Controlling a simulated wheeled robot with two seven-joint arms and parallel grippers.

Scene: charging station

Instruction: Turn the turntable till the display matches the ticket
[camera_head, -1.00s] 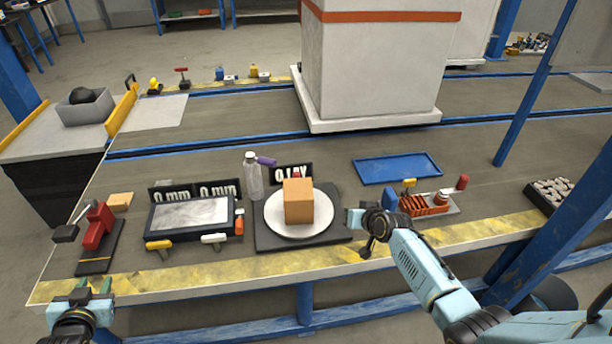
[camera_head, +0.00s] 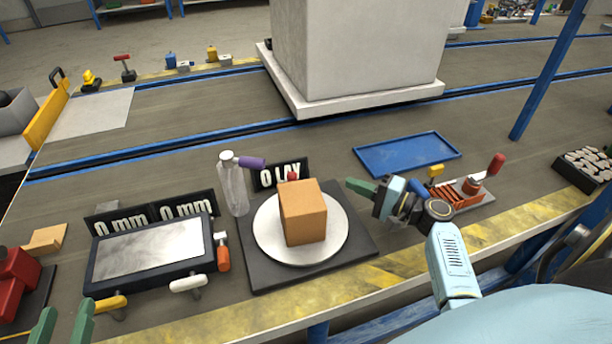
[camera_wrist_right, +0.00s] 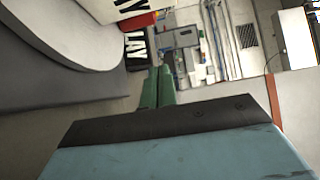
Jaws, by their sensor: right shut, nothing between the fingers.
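The turntable (camera_head: 270,243) is a white disc on a dark square base, with a tan box (camera_head: 303,212) on it. Behind it a black display (camera_head: 265,180) reads "0 LAY"; a red knob (camera_head: 292,176) is in front of it. In the right wrist view the disc (camera_wrist_right: 60,28) and display (camera_wrist_right: 137,50) show partly, beside a white piece lettered "AY" (camera_wrist_right: 128,9); I cannot tell whether that is the ticket. My right gripper (camera_head: 362,187) is shut and empty, right of the turntable, apart from the box. My left gripper (camera_head: 62,328) is open and empty at the bottom left.
A clear bottle (camera_head: 234,190) with a purple part stands behind the turntable's left corner. A grey-topped panel (camera_head: 150,250) with "0 mm" displays (camera_head: 187,208) lies left. A blue tray (camera_head: 408,153) is behind right; an orange rack (camera_head: 460,195) stands right of my right gripper.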

